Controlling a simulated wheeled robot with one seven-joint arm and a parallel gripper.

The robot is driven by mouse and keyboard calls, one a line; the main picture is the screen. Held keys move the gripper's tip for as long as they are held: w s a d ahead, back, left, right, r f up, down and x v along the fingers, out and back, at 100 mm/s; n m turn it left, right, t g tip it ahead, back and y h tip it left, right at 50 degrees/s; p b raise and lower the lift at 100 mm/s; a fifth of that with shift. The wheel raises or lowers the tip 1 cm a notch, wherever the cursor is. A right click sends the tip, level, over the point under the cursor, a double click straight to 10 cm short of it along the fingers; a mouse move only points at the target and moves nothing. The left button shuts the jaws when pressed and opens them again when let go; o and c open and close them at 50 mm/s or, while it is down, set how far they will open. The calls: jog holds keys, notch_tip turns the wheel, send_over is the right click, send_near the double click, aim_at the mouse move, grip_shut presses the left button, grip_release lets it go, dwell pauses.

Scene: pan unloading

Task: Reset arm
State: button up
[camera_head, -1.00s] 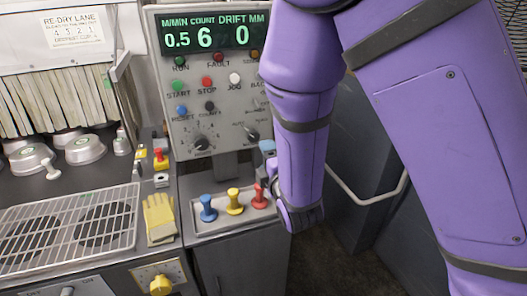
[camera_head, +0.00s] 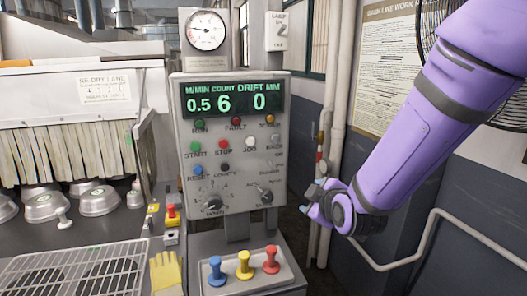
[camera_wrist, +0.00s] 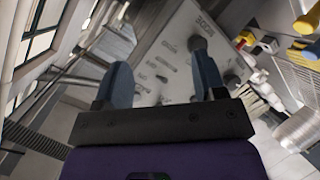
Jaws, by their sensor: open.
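My gripper (camera_head: 318,196) is at the end of my purple arm, to the right of the control panel and clear of it. In the wrist view its two blue-grey fingers (camera_wrist: 161,85) stand wide apart with nothing between them. The grey control panel (camera_head: 228,180) shows speed 0.5, count 6 and drift 0 on its green display (camera_head: 232,100). Below it, a blue handle (camera_head: 217,270), a yellow handle (camera_head: 244,264) and a red handle (camera_head: 271,259) stand upright in a tray. The panel also shows in the wrist view (camera_wrist: 180,60), tilted.
At left are a wire rack (camera_head: 75,275), several metal pans and hanging pale strips (camera_head: 65,152). A yellow glove (camera_head: 165,270) lies beside the handle tray. At right are a wall pipe (camera_head: 400,265), a vertical pipe and a posted notice (camera_head: 385,65).

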jog(key=s+d+r+m+g+h, duration=0.1)
jog(key=s+d+r+m+g, duration=0.1)
jog(key=s+d+r+m, duration=0.2)
jog(key=s+d+r+m+g+h, duration=0.1)
jog(key=s+d+r+m+g, duration=0.2)
jog(key=s+d, duration=0.5)
jog(key=s+d+r+m+g+h, duration=0.1)
jog(key=s+d+r+m, duration=0.4)
jog(key=s, duration=0.8)
jog(key=shift+s+d+r+m+g, duration=0.3)
jog(key=shift+d+r+m+g, duration=0.1)
jog(key=shift+r+g, duration=0.4)
jog(key=shift+r, duration=0.1)
